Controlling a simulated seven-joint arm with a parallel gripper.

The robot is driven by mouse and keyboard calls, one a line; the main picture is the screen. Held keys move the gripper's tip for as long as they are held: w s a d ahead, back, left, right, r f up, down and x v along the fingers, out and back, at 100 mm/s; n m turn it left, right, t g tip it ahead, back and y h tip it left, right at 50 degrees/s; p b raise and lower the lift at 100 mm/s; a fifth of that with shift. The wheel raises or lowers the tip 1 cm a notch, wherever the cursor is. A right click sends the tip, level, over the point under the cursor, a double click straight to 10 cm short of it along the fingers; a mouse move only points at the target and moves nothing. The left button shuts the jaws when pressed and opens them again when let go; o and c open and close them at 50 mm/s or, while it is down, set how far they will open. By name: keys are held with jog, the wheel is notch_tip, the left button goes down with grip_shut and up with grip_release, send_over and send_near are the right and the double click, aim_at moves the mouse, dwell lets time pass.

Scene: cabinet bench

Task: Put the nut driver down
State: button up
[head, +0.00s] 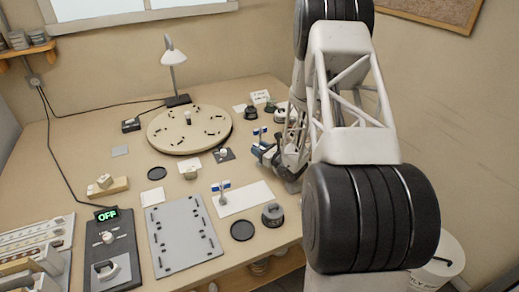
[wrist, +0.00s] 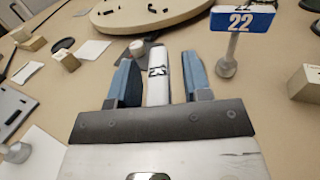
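In the wrist view a pale cylinder with dark markings (wrist: 158,75), which looks like the nut driver, lies between the two blue fingers of my gripper (wrist: 160,80). A gap shows on its right side and a narrower one on its left, so the fingers look open around it. Its near end is hidden by the gripper's dark front plate. In the head view my gripper (head: 266,152) is low over the right part of the bench, and I cannot make out the nut driver there. A blue sign reading 22 (wrist: 242,20) stands on a post just ahead and right.
A round wooden turntable (head: 175,137) stands behind and left. A white mat (head: 250,198) with another blue-topped post (head: 222,190) lies in front. A grey pegged plate (head: 165,250) and dark knobs (head: 272,214) are nearby. The bench's right edge is close to my arm.

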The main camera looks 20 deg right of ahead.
jog(key=shift+r, duration=0.15)
jog(key=shift+s+d, duration=0.2)
jog(key=shift+s, duration=0.25)
jog(key=v, duration=1.1)
jog(key=shift+a, duration=0.1)
dwell(0.4)
